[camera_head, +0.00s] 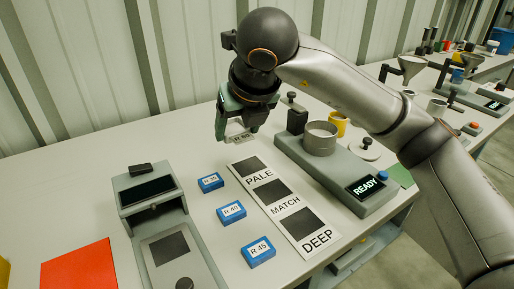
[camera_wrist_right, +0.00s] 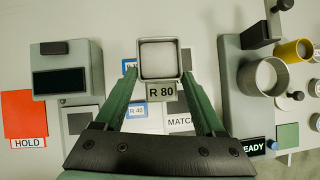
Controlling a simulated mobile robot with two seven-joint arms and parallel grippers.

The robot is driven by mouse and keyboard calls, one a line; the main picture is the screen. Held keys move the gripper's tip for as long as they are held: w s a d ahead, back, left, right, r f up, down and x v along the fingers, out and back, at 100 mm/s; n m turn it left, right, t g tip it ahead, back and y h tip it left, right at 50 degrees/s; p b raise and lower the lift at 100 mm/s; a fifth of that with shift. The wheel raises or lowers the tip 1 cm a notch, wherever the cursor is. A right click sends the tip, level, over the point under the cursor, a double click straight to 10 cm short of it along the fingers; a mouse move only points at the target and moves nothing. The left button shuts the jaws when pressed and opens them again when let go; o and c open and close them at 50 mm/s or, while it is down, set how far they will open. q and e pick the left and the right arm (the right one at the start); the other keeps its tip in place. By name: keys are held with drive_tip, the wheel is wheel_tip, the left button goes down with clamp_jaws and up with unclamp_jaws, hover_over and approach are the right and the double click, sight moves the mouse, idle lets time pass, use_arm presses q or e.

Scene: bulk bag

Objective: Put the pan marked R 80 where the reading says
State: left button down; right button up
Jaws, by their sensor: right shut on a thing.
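My right gripper (camera_head: 236,128) is shut on the pan marked R 80 (camera_head: 241,138) and holds it above the table, near the PALE end of the card. In the right wrist view the pan (camera_wrist_right: 159,60) is square with a pale grey inside, between the green fingers, its R 80 label facing the camera. The long white card (camera_head: 265,176) has dark squares marked PALE, MATCH and DEEP. A grey instrument on the left has a dark, blank display (camera_head: 147,190). The grey device on the right has a display reading READY (camera_head: 366,187). My left gripper is not in view.
Blue blocks lie left of the card, including R 40 (camera_head: 231,212) and R 45 (camera_head: 258,251). A red sheet (camera_head: 78,268) lies at the front left; its HOLD label (camera_wrist_right: 28,143) shows in the wrist view. A metal cup (camera_head: 320,139) stands on the right device, a yellow cup (camera_head: 339,124) behind.

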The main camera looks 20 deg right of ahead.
drive_tip(key=w+d+f, duration=0.4)
drive_tip(key=w+d, duration=0.1)
drive_tip(key=w, duration=0.3)
approach(251, 150)
drive_tip(key=shift+w+a, duration=0.2)
drive_tip(key=shift+w, duration=0.35)
drive_tip(key=shift+w+a, duration=0.2)
drive_tip(key=shift+w, duration=0.35)
drive_tip(key=shift+w+d+f, duration=0.25)
drive_tip(key=shift+w+f, duration=0.25)
drive_tip(key=shift+f, duration=0.25)
wheel_tip(251, 150, down, 3)
drive_tip(key=shift+w+d+f, duration=0.1)
drive_tip(key=shift+w+f, duration=0.05)
drive_tip(key=shift+f, duration=0.05)
drive_tip(key=o, duration=0.9)
drive_tip(key=shift+f, duration=0.1)
drive_tip(key=o, duration=0.4)
drive_tip(key=shift+o, duration=0.2)
